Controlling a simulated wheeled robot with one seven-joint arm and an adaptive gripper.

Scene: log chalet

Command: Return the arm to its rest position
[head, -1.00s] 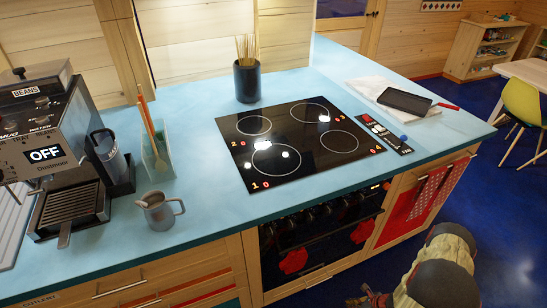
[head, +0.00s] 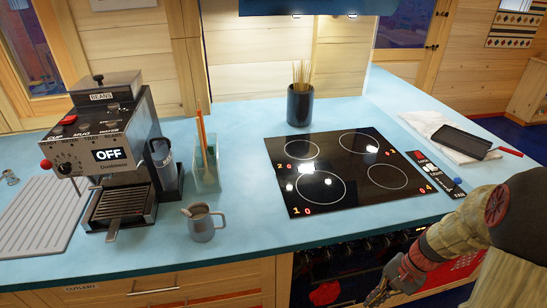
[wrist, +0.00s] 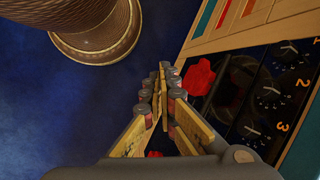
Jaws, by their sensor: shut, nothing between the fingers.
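My arm shows at the lower right of the head view, bent and reaching down in front of the counter. My gripper (head: 378,292) hangs low before the oven front, at the bottom edge of the picture. In the wrist view my gripper (wrist: 165,78) is shut and its fingers meet with nothing between them. It points along the oven front and the dark blue floor (wrist: 50,110). The fingers overlap part of the oven front in the picture; I cannot tell the exact gap.
The blue counter (head: 240,255) carries a coffee machine (head: 115,150), a metal jug (head: 203,224), a black hob (head: 345,170) and a dark pan (head: 462,141).

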